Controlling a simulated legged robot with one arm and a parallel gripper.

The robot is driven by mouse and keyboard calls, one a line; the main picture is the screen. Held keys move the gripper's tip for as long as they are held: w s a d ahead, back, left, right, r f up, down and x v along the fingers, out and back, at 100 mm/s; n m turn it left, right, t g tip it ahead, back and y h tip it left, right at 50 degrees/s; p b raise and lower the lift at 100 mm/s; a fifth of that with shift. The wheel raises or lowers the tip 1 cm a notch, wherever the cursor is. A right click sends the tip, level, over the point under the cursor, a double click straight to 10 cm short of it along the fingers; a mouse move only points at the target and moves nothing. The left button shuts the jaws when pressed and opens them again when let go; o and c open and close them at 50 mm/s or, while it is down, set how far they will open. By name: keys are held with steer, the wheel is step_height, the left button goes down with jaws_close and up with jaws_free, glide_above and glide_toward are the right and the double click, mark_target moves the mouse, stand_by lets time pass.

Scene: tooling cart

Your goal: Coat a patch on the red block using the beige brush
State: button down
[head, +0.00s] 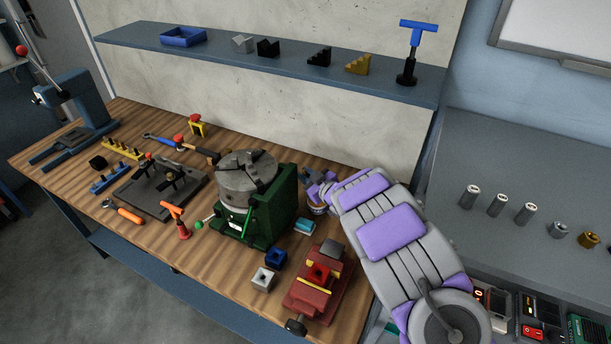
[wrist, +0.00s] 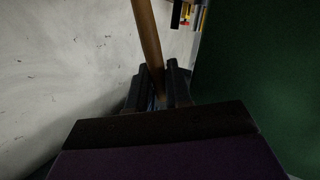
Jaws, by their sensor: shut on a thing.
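The red block (head: 319,272) is a small cube with a dark opening on top. It sits on the red vise (head: 308,298) at the front of the wooden bench. My gripper (wrist: 162,90) is shut on a brown-beige rod, which looks like the beige brush's handle (wrist: 147,38). The handle rises up and slightly left between the fingers; its bristles are not visible. In the head view my gripper is mostly hidden, at the far end of my purple-and-grey arm, close to the right side of the green chuck fixture, behind and apart from the red block.
The green fixture with its grey chuck (head: 247,175) stands tall beside my gripper; its green side fills the wrist view's right. A pale wall is left there. A blue block (head: 275,257), a white block (head: 263,279) and a cyan piece (head: 304,226) lie left of and behind the vise.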

steer(key=shift+r+p, duration=2.3)
steer(key=shift+r, duration=1.1)
